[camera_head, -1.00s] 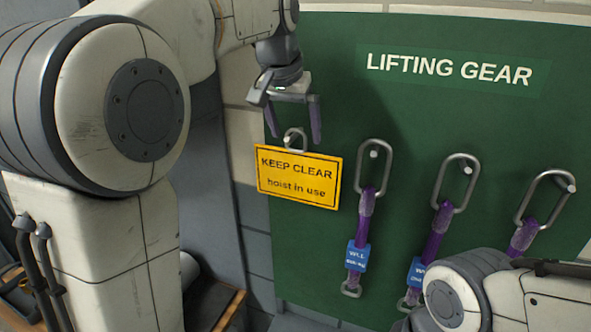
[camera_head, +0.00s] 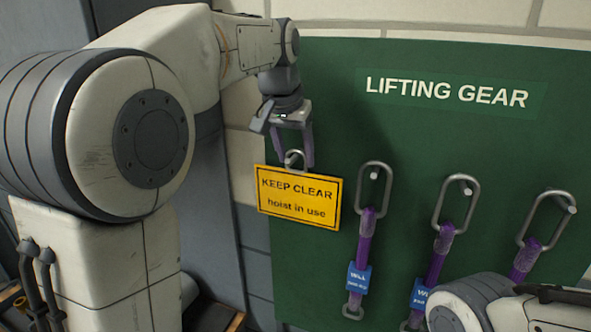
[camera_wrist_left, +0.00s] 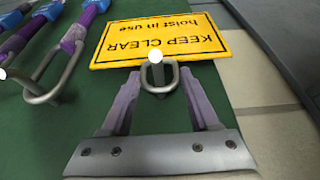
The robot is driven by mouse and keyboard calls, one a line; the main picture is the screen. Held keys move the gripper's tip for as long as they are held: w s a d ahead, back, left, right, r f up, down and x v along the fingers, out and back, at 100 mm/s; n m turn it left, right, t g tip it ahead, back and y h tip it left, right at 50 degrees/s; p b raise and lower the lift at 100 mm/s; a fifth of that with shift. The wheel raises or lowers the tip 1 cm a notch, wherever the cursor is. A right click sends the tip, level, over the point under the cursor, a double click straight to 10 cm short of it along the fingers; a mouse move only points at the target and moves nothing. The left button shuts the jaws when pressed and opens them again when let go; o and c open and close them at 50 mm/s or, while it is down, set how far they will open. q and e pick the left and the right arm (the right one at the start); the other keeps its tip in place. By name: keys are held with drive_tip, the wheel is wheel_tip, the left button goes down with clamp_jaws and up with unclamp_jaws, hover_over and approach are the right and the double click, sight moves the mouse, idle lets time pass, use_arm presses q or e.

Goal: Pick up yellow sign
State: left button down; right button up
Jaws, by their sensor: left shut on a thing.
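The yellow sign (camera_head: 300,205), lettered "KEEP CLEAR hoist in use", hangs against the green board at its left side. It shows upside down in the wrist view (camera_wrist_left: 160,40). A metal ring (camera_wrist_left: 158,87) is at its edge, with a pale round peg end (camera_wrist_left: 155,56) showing inside the ring. My left gripper (camera_head: 296,163) reaches down from above. Its purple fingers are closed on the ring, one on each side, in the wrist view (camera_wrist_left: 158,80). The sign is still against the board. My right gripper is out of view.
The green board (camera_head: 330,110) reads "LIFTING GEAR". Several purple slings with metal links (camera_head: 375,190) hang on pegs right of the sign. A block wall (camera_head: 245,155) borders the board on the left. My right arm is at the lower right.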

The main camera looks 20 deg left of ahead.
use_arm(q)
drive_tip(key=shift+r+b, duration=0.5)
drive_tip(key=shift+r, duration=0.15)
drive_tip(key=s+b, duration=1)
drive_tip(key=s, duration=0.8)
drive_tip(key=shift+a+b, duration=0.3)
drive_tip(key=shift+b, duration=0.05)
